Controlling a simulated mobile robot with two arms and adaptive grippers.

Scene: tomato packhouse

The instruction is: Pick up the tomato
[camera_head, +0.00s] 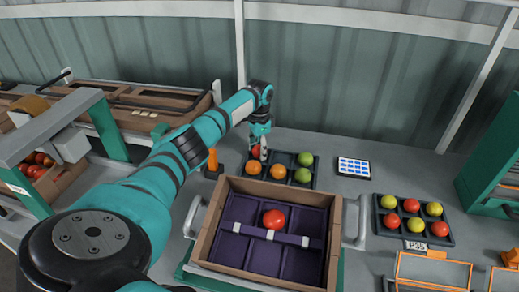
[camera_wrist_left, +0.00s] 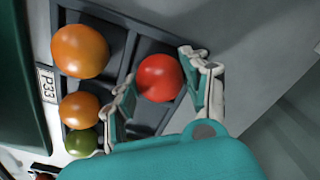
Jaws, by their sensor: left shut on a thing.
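My left gripper (camera_head: 262,156) reaches down over the dark compartment tray (camera_head: 281,181) at the back of the table. It is shut on a red tomato (camera_head: 256,151), which the fingers partly hide in the head view. In the left wrist view the red tomato (camera_wrist_left: 160,78) sits between the two fingers (camera_wrist_left: 163,92), over a corner compartment of the tray. I cannot tell whether it is clear of the tray floor. Orange tomatoes (camera_head: 253,167) (camera_wrist_left: 80,51) and green tomatoes (camera_head: 303,175) (camera_wrist_left: 81,143) lie in other compartments. My right gripper is not in view.
A wooden crate (camera_head: 226,253) with dark compartments, a crossbar and one red tomato (camera_head: 273,219) stands in front. A tablet (camera_head: 354,168) lies right of the tray.

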